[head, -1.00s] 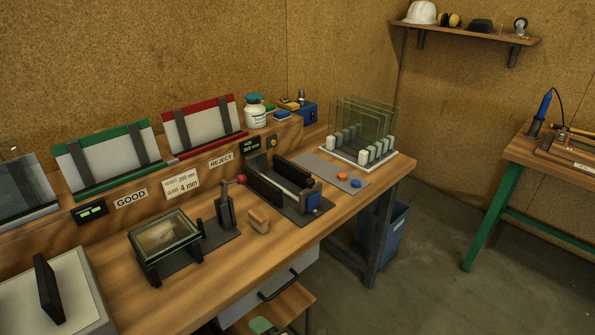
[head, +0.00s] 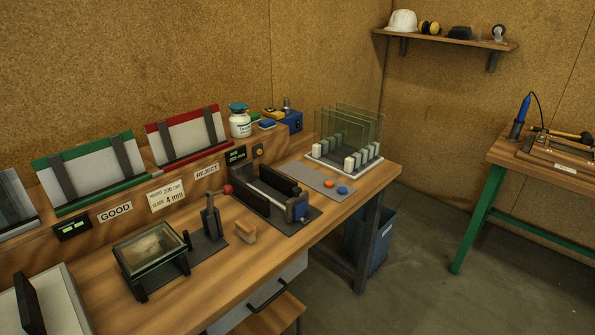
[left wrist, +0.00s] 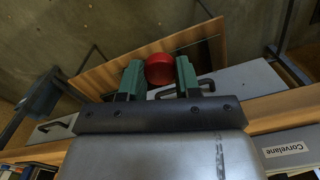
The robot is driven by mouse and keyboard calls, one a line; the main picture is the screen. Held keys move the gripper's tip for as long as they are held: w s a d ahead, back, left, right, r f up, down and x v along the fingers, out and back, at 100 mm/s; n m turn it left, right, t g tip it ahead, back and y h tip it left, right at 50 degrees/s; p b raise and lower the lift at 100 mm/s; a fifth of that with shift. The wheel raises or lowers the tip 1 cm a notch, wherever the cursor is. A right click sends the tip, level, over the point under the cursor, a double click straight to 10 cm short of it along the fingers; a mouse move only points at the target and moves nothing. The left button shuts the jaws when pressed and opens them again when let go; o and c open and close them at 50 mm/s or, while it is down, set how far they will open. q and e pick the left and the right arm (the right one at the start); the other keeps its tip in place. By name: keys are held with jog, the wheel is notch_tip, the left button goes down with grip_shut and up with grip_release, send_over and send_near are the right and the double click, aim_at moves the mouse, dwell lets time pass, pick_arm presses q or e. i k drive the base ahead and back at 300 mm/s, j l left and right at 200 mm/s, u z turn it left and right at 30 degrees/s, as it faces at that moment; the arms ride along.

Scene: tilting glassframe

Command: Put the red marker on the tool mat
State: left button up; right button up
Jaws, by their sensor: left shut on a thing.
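My left gripper (left wrist: 160,78) shows in the left wrist view, with green fingers shut on a round red thing, which I take to be the red marker (left wrist: 160,68). It is held clear of the bench, with a wooden surface and the floor behind it. In the head view a flat grey mat (head: 300,175), which looks like the tool mat, lies on the bench with an orange disc (head: 329,183) and a blue disc (head: 342,190) on it. Neither gripper shows in the head view.
A white rack with upright glass panes (head: 350,135) stands just behind the mat. A dark clamp fixture (head: 270,195) is left of it. A wooden block (head: 239,233) and a glass-topped frame (head: 150,246) stand nearer. A blue bin (head: 372,243) is under the bench end.

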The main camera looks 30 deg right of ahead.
aim_at(298, 170)
jog(key=i+l, duration=0.1)
jog(key=l, duration=0.25)
jog(key=i+l+z, duration=0.1)
jog(key=l, duration=0.25)
jog(key=i+l, duration=0.1)
jog(key=l, duration=0.25)
jog(key=i+l, duration=0.1)
jog(key=l, duration=0.25)
jog(key=i+l+z, duration=0.1)
jog(key=l, duration=0.25)
